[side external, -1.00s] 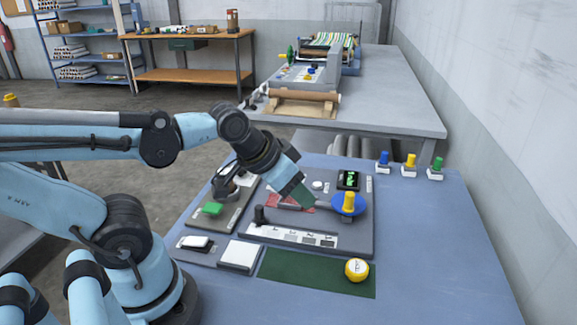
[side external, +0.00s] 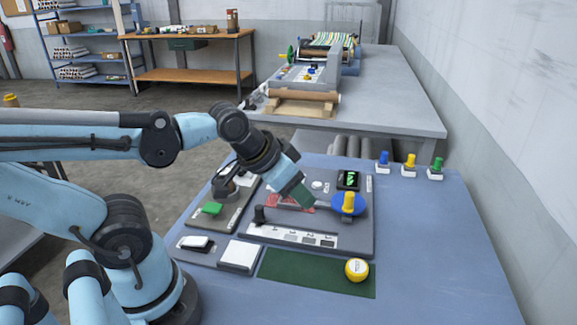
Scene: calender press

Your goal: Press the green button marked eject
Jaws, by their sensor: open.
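The gripper hides part of a red marked area on the panel. It is apart from the green button.
A blue disc with a yellow knob (side external: 348,203), a black knob (side external: 259,214) and a small green-lit display (side external: 348,180) are on the large panel. Blue, yellow and green knobs stand at the back right.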

